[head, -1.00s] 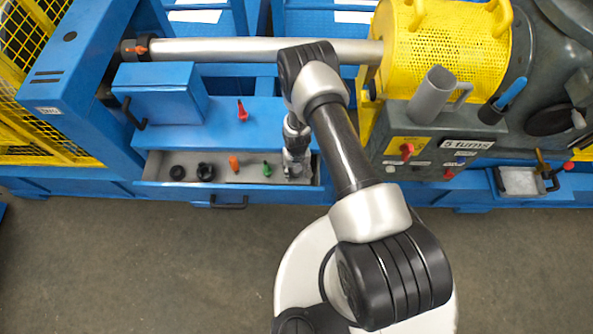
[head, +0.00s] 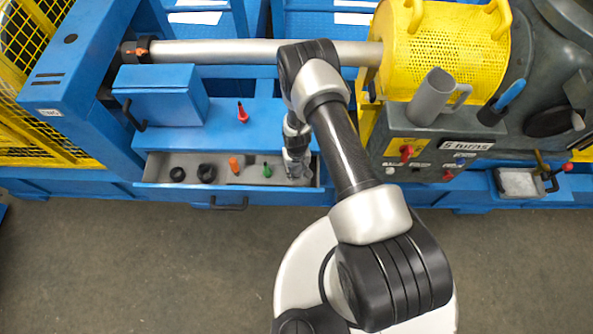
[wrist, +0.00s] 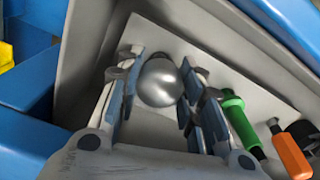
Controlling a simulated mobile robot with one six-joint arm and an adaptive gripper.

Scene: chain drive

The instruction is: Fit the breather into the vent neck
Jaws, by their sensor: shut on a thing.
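The breather appears as a shiny silver domed piece (wrist: 160,82) in the wrist view. It sits between the two fingers of my gripper (wrist: 159,88), which is shut on it. The piece is over the pale floor at one end of the open drawer (head: 222,186). In the head view my gripper (head: 294,166) is at the drawer's right end and hides the breather. I cannot make out the vent neck for sure in either view.
The drawer also holds a green tool (wrist: 240,122), an orange-handled piece (wrist: 290,155) and two black round parts (head: 206,173). The drawer walls stand close around my gripper. A red-topped piece (head: 242,113) stands on the blue bench. A yellow mesh guard (head: 445,55) is at upper right.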

